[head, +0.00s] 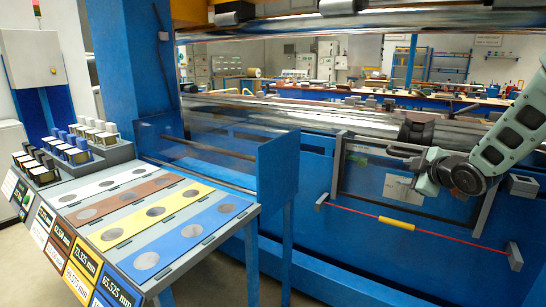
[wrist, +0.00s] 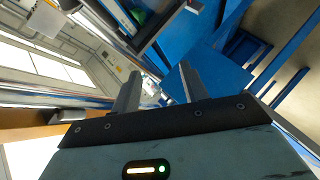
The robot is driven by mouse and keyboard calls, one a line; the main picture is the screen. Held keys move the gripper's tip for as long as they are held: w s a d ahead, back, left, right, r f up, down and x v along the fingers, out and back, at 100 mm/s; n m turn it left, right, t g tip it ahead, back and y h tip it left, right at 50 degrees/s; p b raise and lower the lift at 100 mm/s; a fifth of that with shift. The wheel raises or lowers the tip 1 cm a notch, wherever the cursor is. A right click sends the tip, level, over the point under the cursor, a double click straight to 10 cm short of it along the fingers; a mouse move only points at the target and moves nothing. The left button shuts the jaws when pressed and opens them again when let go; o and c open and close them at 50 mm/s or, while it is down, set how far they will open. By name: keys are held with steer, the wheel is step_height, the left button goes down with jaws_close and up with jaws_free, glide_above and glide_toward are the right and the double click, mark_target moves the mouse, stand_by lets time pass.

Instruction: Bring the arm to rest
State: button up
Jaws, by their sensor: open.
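My gripper (head: 404,160) is at the right of the head view, raised in front of the blue winder frame and near the long steel roller. Its fingers point left and it is empty. In the wrist view the two fingers of my gripper (wrist: 158,90) stand apart with nothing between them. My grey arm comes in from the right edge of the head view.
A table with white, brown, yellow and blue strips (head: 183,240) stands at the left, with several small blocks (head: 75,150) behind it. A blue panel (head: 278,187) rises beside it. A red cord with a yellow sleeve (head: 397,223) runs below my gripper. The steel roller (head: 290,112) crosses behind.

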steer(key=s+a+f+m+g, duration=0.2)
steer(key=s+a+g, duration=0.1)
steer(key=s+a, duration=0.6)
steer(key=s+a+f+m+g, duration=0.1)
steer(key=s+a+m+g, duration=0.15)
steer(key=s+a, duration=0.65)
steer(key=s+a+f+m+g+h, duration=0.1)
steer(key=s+a+g, duration=0.25)
steer(key=s, duration=0.85)
steer(key=s+a+f+m+g, duration=0.1)
steer(key=s+a+g, duration=0.25)
steer(key=s, duration=0.95)
step_height(320, 180, up, 13)
steer(key=d+p, duration=0.1)
steer(key=p, duration=1.2)
steer(key=shift+g, duration=0.35)
steer(key=shift+s+d, duration=0.1)
steer(key=shift+d, duration=0.05)
